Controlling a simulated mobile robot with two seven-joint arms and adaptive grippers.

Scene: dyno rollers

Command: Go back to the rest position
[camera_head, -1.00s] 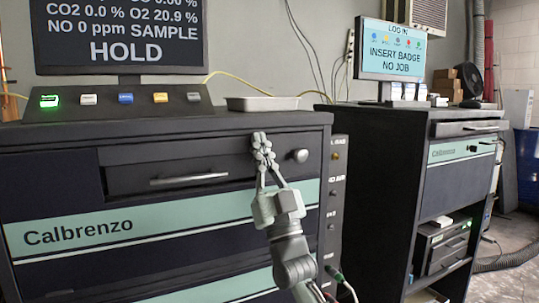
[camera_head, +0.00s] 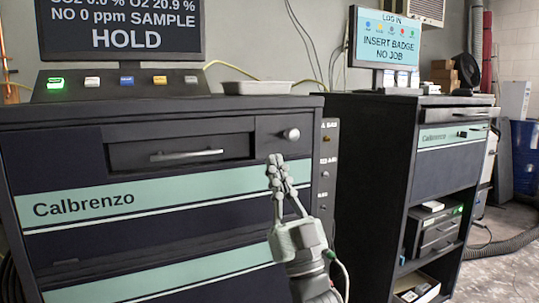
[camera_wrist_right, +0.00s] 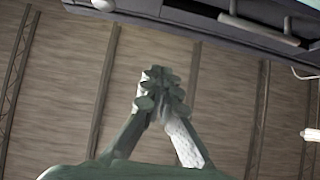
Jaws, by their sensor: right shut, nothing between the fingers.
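My right gripper (camera_head: 277,163) is shut and empty in the head view, fingers pointing up. It is in front of the Calbrenzo cabinet (camera_head: 95,240), below the round knob (camera_head: 291,134) and apart from it. The right wrist view also shows the right gripper (camera_wrist_right: 157,78) with its fingertips together and nothing between them, against a ribbed brown surface. My left gripper is in neither view.
A closed drawer (camera_head: 185,150) with a bar handle is left of the knob. A metal tray (camera_head: 257,88) and a button panel (camera_head: 120,84) sit on the cabinet top. A second cabinet (camera_head: 440,170) stands to the right. A green cable plug (camera_head: 330,254) is near my right wrist.

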